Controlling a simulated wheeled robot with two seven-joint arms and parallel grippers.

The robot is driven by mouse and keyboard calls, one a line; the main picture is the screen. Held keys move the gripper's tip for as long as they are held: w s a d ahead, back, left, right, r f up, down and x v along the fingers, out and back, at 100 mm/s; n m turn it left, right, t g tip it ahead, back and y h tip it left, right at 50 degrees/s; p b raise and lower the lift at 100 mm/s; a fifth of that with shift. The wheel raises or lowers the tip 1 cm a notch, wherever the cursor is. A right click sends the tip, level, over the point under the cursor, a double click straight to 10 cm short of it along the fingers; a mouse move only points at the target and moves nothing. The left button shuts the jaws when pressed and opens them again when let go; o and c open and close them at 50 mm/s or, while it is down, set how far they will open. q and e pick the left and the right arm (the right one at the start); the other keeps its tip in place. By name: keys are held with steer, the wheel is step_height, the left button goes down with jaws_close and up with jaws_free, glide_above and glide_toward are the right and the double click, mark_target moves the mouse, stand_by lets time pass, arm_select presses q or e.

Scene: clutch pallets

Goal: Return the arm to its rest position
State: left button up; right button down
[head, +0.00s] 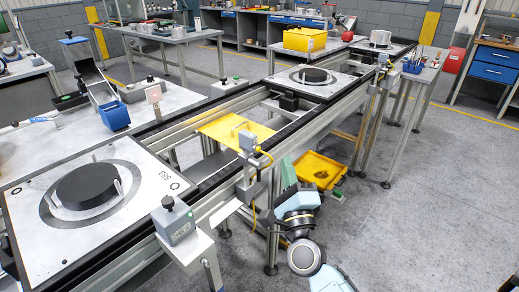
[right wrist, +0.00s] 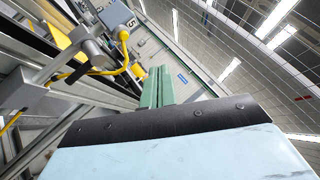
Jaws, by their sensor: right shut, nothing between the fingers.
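My right gripper (head: 288,172) shows in the head view at the lower middle, beside the conveyor's right rail, with its arm coming up from the bottom edge. In the right wrist view its two green fingers (right wrist: 157,88) are together with nothing between them. The gripper is apart from the pallets and points up past the rail. The near pallet (head: 125,215) lies on the conveyor at the left and carries a black clutch disc (head: 86,187). A farther pallet (head: 345,83) carries another black disc (head: 313,76). My left gripper is not in view.
A grey sensor box (head: 248,140) with a yellow cable is close to my right gripper, also in the right wrist view (right wrist: 116,15). A yellow tray (head: 318,172) sits low beyond the gripper. A button box (head: 173,221) stands nearby. The floor at right is clear.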

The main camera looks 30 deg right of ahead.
stand_by(0.3)
steer(key=a+f+n+g+y, duration=0.25)
steer(key=f+n, duration=0.35)
steer(key=f, duration=0.5)
steer(key=a+f+n+g+y, duration=0.2)
steer(key=f+n+y, duration=0.25)
steer(key=f, duration=0.75)
steer(key=s+a+f+n+g+y, duration=0.1)
steer(key=s+f+n+g, duration=0.25)
steer(key=f, duration=0.45)
steer(key=s+f+n+g, duration=0.2)
steer(key=s+f+n, duration=0.25)
steer(key=f, duration=0.45)
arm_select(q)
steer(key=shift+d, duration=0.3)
arm_select(e)
steer(key=s+d+f+n+g, duration=0.1)
steer(key=s+f+n+g, duration=0.2)
steer(key=s+f, duration=0.3)
steer(key=s+d+f+n+g, duration=0.2)
steer(key=s+f, duration=0.4)
steer(key=s, duration=1)
steer(key=s+d+f+n+g+h, duration=0.1)
steer(key=s+d+f+n+g, duration=0.1)
steer(key=s+f+n+g, duration=0.2)
steer(key=s+f+g, duration=0.1)
steer(key=s+f, duration=0.2)
steer(key=s, duration=0.5)
steer(key=shift+g, duration=0.4)
steer(key=shift+n, duration=0.25)
